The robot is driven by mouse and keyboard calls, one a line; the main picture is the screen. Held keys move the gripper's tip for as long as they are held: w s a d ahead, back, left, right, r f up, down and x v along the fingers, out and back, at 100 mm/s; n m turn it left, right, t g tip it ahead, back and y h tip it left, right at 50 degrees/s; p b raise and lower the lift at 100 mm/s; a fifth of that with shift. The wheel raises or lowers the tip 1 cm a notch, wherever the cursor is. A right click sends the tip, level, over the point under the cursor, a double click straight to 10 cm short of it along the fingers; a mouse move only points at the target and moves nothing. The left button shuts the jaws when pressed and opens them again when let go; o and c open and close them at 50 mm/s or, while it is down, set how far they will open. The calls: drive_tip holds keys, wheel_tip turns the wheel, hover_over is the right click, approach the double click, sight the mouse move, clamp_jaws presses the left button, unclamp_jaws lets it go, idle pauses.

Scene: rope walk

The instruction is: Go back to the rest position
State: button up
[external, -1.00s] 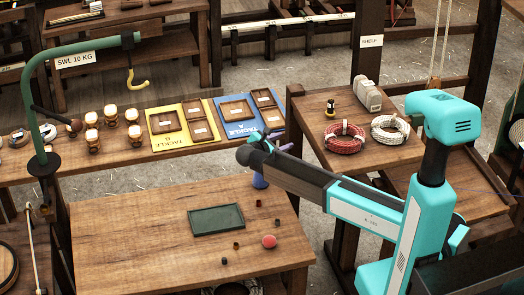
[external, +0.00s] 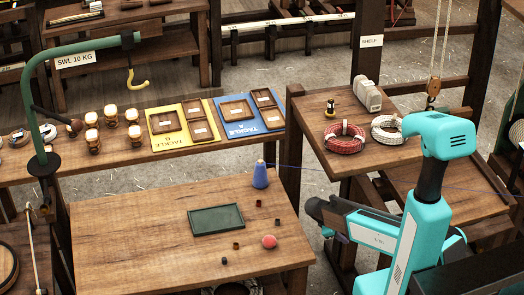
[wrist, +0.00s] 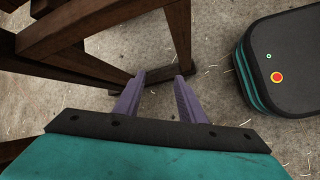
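The fingers cannot be made out clearly there. The gripper is clear of the tabletop and holds nothing.
A blue cone-shaped spool (external: 260,176), a dark green tray (external: 216,219) and a red ball (external: 269,241) stand on the front table. The shelf (external: 318,140) holds a red coil (external: 345,138). Dark wooden legs (wrist: 100,30) are close left of my gripper.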

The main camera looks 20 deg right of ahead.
drive_tip(key=s+d+f+m+g+y+b, duration=0.1)
drive_tip(key=s+f+m, duration=0.3)
drive_tip(key=s, duration=0.6)
drive_tip(key=s+d+f+m+g+y+b, duration=0.1)
drive_tip(key=s+f+m+g+y+b, duration=0.1)
drive_tip(key=s+f, duration=0.6)
drive_tip(key=s+d+f+m+g+y+b, duration=0.2)
drive_tip(key=s+f+m, duration=0.4)
drive_tip(key=s, duration=0.8)
drive_tip(key=shift+s+f+m+g+y, duration=0.25)
drive_tip(key=shift+m+g+y, duration=0.25)
drive_tip(key=shift+g+y, duration=0.45)
